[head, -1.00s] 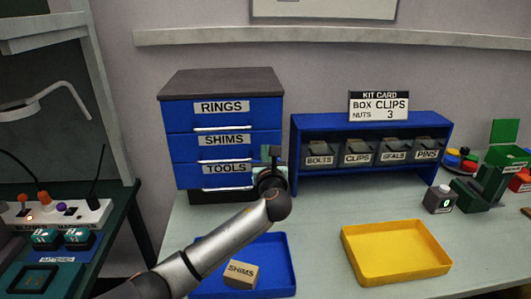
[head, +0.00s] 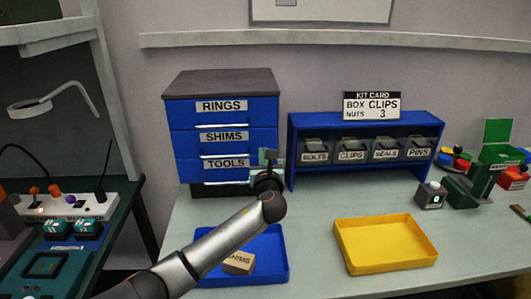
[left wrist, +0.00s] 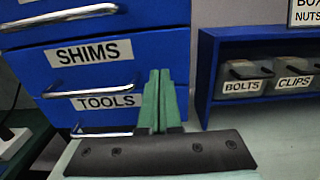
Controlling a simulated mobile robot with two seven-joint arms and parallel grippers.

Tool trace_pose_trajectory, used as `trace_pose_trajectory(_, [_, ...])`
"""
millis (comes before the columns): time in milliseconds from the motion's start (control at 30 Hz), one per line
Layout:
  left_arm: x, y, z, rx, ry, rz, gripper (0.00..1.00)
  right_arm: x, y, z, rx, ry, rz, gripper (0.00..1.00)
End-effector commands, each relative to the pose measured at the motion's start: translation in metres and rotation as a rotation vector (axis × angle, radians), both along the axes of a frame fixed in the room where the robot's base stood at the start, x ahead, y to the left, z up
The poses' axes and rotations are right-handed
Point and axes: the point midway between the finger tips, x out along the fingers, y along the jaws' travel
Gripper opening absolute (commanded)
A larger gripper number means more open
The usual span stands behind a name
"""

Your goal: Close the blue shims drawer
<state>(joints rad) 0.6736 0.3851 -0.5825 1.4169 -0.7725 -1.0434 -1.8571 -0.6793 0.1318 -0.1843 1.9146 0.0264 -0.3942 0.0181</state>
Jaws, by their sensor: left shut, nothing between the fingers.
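The blue shims drawer (head: 224,140) is the middle one of a blue cabinet with a dark top. Its front looks about level with the rings drawer (head: 221,108) above and the tools drawer (head: 217,166) below; a small gap cannot be ruled out. In the left wrist view the shims drawer (left wrist: 135,56) shows its label and silver handle. My left gripper (head: 270,157) is in front of the cabinet's lower right edge. In the left wrist view its green fingers (left wrist: 160,95) are together and empty, right of the labels. My right gripper is not in view.
A yellow tray (head: 390,264) is to the right. A blue rack (head: 300,125) with several labelled bins stands right of the cabinet. The tabletop between the trays is clear.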

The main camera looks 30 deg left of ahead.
Motion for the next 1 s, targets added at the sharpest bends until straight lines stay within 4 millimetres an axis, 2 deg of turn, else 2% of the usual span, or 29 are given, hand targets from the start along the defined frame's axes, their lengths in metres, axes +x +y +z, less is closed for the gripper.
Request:
trace_pose_trajectory(67, [-0.004, -0.002, -0.001, -0.001, 0.001, -0.002, 0.00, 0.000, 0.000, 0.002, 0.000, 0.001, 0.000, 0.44])
trace_pose_trajectory(300, [-0.044, -0.027, -0.002, -0.003, 0.001, -0.003, 0.00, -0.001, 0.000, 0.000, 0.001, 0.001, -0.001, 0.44])
trace_pose_trajectory(533, [-0.074, -0.046, -0.002, -0.002, 0.001, -0.004, 0.00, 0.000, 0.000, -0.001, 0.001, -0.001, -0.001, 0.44])
trace_pose_trajectory(700, [-0.084, -0.051, -0.001, -0.001, 0.002, -0.002, 0.00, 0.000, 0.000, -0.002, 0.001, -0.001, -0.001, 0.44])
trace_pose_trajectory(1000, [-0.086, -0.052, -0.001, -0.001, 0.002, -0.001, 0.00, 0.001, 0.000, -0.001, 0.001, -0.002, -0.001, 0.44])
